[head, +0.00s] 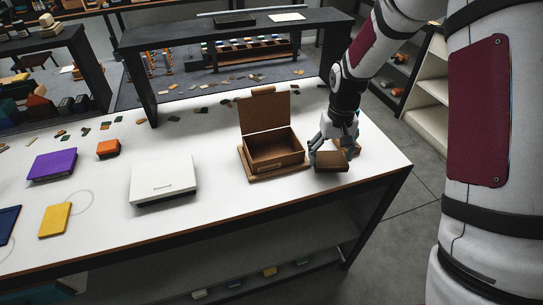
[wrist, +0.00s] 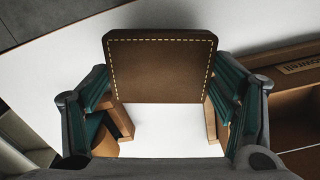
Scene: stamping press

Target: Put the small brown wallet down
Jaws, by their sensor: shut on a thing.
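The small brown wallet (head: 331,161) is in my gripper (head: 329,148), near the right end of the white table. In the wrist view the wallet (wrist: 160,66) shows its flat brown face with pale stitching along the edges, and a finger of my gripper (wrist: 160,88) presses on each side of it. The wallet appears to be just above the table, but whether it touches anything is hard to tell. Light wooden pieces (wrist: 212,124) show below it, partly hidden by the wallet and fingers.
An open wooden box (head: 275,163) with its lid up stands just left of my gripper. A white case (head: 163,184), a purple item (head: 52,164), an orange block (head: 108,148) and a yellow item (head: 55,220) lie farther left. The table's front strip is clear.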

